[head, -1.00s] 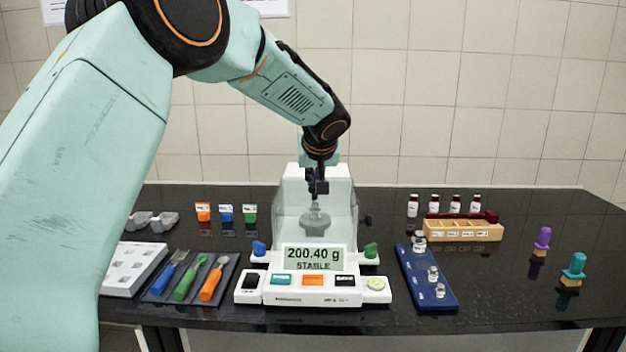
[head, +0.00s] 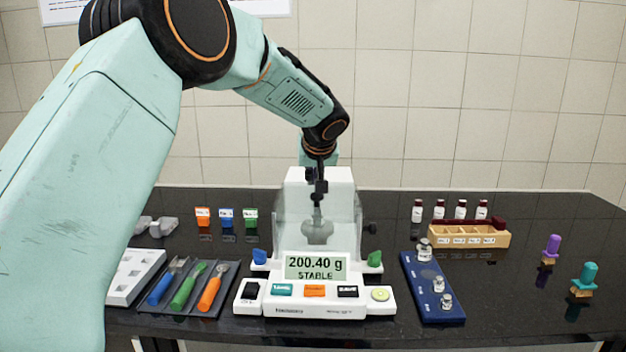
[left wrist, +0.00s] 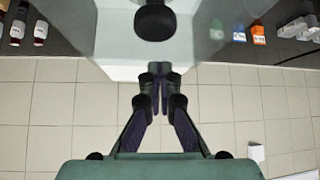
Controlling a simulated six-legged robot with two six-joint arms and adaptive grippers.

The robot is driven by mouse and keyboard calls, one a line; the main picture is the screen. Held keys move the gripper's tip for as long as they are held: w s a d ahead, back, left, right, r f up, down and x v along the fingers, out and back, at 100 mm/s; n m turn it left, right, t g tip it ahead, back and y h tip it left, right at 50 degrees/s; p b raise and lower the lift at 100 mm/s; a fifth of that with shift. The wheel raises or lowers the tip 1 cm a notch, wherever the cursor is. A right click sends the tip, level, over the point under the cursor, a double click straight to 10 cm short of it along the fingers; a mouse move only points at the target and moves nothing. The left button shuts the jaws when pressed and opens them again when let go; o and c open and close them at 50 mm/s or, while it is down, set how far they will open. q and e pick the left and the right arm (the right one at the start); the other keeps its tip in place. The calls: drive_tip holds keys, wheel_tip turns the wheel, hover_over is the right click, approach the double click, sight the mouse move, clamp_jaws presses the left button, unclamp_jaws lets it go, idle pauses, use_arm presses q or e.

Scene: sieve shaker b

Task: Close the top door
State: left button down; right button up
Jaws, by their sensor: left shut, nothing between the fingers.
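The balance (head: 314,304) stands upright on the black bench and its display (head: 316,266) reads 200.40 g STABLE. Its clear draft shield (head: 348,222) rises in front of the white rear column (head: 337,180). A grey weight (head: 317,233) is inside. My left gripper (head: 319,199) is above the chamber, pointing down in front of the column. It is shut and empty, also in the left wrist view (left wrist: 158,82). There a black round knob (left wrist: 155,22) lies just beyond the fingertips, apart from them. The top door's clear edges are hard to make out. My right gripper is not in view.
A blue tray (head: 432,290) with metal weights stands right of the balance. A mat (head: 188,288) with tools lies to the left. The tiled wall is behind.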

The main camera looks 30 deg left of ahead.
use_arm(q)
drive_tip(key=v, duration=1)
drive_tip(key=shift+b, duration=0.35)
drive_tip(key=shift+s+d+r, duration=0.2)
drive_tip(key=shift+r, duration=0.05)
drive_tip(key=shift+s, duration=0.1)
